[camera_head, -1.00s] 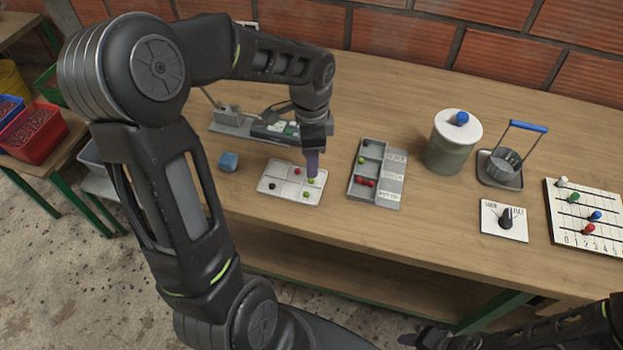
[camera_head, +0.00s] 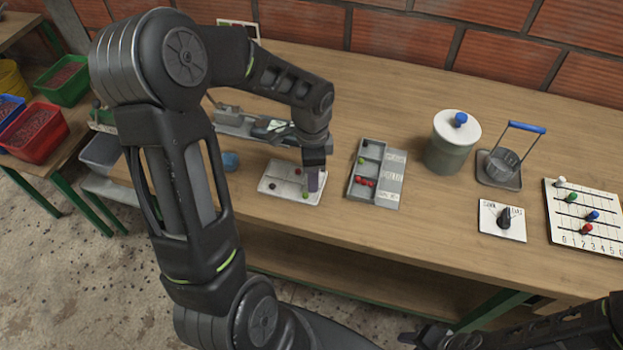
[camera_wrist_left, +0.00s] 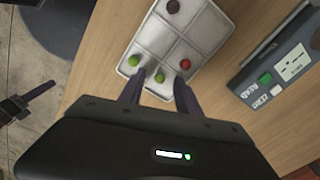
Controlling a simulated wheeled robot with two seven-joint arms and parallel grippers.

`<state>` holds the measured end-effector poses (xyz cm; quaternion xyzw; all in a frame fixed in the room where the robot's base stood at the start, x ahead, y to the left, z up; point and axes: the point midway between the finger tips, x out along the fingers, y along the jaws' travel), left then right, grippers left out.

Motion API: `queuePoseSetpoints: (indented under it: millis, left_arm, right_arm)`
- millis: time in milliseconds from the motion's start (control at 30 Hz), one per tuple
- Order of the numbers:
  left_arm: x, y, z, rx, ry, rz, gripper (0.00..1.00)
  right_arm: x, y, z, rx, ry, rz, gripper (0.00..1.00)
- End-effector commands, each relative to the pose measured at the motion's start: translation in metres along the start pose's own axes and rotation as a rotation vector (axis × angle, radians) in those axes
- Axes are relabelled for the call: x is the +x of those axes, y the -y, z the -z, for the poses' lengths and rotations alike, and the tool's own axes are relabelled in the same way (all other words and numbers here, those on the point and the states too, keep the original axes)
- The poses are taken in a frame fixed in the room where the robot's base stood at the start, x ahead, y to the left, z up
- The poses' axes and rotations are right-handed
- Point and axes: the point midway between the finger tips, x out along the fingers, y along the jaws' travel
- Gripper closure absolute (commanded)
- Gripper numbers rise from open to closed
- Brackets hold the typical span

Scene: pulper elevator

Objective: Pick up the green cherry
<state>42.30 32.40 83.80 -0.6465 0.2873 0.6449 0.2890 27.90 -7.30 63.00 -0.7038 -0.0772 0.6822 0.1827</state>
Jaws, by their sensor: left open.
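A white compartment tray (camera_head: 275,178) holds a few cherries. One green cherry (camera_head: 306,196) shows near its front right edge. In the left wrist view, a green cherry (camera_wrist_left: 160,76) is between the fingertips of my left gripper (camera_wrist_left: 159,82), and another green cherry (camera_wrist_left: 134,60) is just outside the left finger. A red cherry (camera_wrist_left: 185,64) and a dark cherry (camera_wrist_left: 173,6) are in the tray too. My left gripper (camera_head: 313,182) is open, pointing down over the tray's right part and hiding some of it. My right gripper (camera_head: 428,336) is at the bottom; its jaws are unclear.
A grey sorting tray (camera_head: 390,188) with red and green cherries stands close on the right. A grey device (camera_wrist_left: 283,72) with a small display is behind the white tray. A blue block (camera_head: 231,160) is partly hidden by my arm. A lidded canister (camera_head: 447,155) stands farther right.

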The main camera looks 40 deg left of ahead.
Motion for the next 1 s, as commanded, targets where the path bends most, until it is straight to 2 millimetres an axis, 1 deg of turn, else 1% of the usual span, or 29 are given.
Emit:
queuePoseSetpoints:
  millis: [367, 833, 1000]
  left_arm:
    - [0.0020, -0.0017, -0.0009, -0.001, 0.002, -0.006, 0.60]
    - [0.0026, -0.0019, -0.0014, -0.001, 0.003, -0.006, 0.99]
    - [0.0028, -0.0017, -0.0015, -0.001, 0.003, -0.006, 1.00]
  right_arm:
    - [0.0005, -0.0002, 0.0000, 0.000, 0.000, 0.000, 0.64]
    - [0.0007, -0.0003, 0.0000, 0.000, 0.000, 0.000, 0.64]
    - [0.0007, -0.0003, 0.0000, 0.000, 0.000, 0.000, 0.64]
